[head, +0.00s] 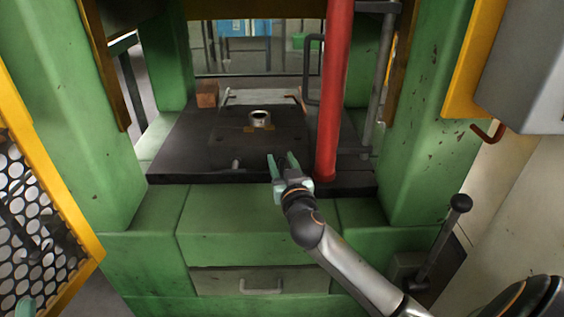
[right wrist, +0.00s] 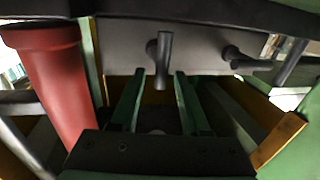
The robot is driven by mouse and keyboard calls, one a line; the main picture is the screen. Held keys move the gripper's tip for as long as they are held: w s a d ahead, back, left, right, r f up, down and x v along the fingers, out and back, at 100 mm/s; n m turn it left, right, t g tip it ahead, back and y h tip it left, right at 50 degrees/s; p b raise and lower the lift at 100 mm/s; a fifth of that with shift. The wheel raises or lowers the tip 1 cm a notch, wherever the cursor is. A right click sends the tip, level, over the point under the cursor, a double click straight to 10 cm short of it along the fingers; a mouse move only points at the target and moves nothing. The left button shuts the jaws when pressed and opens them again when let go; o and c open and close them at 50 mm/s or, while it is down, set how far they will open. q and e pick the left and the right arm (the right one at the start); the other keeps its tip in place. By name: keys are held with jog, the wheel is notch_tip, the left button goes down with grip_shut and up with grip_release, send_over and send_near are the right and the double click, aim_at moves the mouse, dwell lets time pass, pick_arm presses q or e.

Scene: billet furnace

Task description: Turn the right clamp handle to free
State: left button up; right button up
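The right clamp handle (right wrist: 164,60) is a dark grey bar on a round pivot on the plate's front edge. In the right wrist view it stands lengthwise in the picture, ahead of and between my right gripper's fingertips. My right gripper (head: 282,156) is open at the front edge of the black plate (head: 190,150); its two green fingers (right wrist: 158,76) are apart. I cannot tell whether they touch the handle. The left clamp handle (head: 236,164) is a short bar to the left; it also shows in the right wrist view (right wrist: 250,64). A teal tip at the lower left may be my left gripper (head: 25,307).
A red post (head: 333,90) stands close right of my right gripper. A metal ring (head: 260,119) sits on the plate, with a brown block (head: 207,94) at the back left. Green columns flank the plate. A black lever (head: 440,240) and a yellow mesh guard (head: 45,200) stand at the sides.

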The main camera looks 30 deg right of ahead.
grip_shut()
dwell(0.5)
